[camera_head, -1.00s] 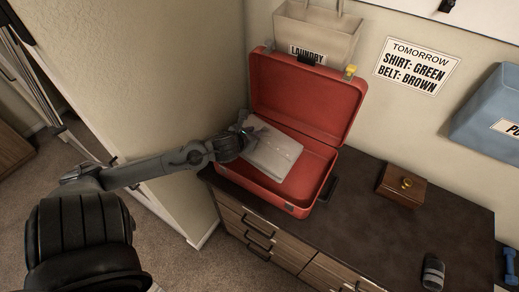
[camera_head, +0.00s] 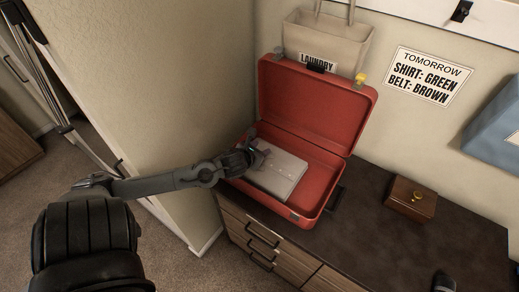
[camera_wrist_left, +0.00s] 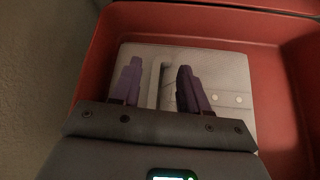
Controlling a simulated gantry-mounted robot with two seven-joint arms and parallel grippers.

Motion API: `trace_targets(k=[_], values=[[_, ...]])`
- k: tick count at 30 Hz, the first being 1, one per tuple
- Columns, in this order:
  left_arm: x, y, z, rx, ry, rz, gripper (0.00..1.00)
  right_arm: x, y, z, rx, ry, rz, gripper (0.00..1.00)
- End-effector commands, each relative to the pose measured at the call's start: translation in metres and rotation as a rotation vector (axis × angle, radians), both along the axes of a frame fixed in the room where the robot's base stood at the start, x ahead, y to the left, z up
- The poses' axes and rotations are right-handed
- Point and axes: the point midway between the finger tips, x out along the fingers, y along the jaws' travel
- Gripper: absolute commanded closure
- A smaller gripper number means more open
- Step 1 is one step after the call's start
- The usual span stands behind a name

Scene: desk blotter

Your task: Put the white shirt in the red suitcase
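The folded white shirt (camera_head: 277,174) lies inside the open red suitcase (camera_head: 328,162), toward the left of its base. In the left wrist view, the shirt (camera_wrist_left: 226,74) is under and beyond my fingers, with a raised fold between them. The suitcase wall (camera_wrist_left: 270,28) shows behind it. My left gripper (camera_head: 262,157) is at the shirt's upper left edge. In the left wrist view, its two fingers (camera_wrist_left: 160,80) stand apart, and neither appears pressed on the fold. Whether they touch the shirt is unclear.
The suitcase stands on a dark-topped dresser (camera_head: 370,230) against the wall. A laundry bin (camera_head: 325,40) hangs behind its raised lid. A small wooden box (camera_head: 411,198) is to the right. The dresser top between suitcase and box is clear. A wall stands close on the left.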

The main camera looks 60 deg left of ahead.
Motion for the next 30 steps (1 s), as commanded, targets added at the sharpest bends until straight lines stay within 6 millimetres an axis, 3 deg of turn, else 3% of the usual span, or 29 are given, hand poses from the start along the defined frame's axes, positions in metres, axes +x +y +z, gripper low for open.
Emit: trace_targets(k=[11, 30], values=[[-0.006, -0.004, 0.004, 0.001, 0.001, -0.001, 0.56, 0.000, 0.000, 0.001, -0.001, 0.000, 0.001, 0.57], [-0.075, -0.049, 0.054, -0.002, 0.000, 0.000, 0.56, 0.000, -0.002, -0.006, -0.009, 0.000, 0.006, 0.57]])
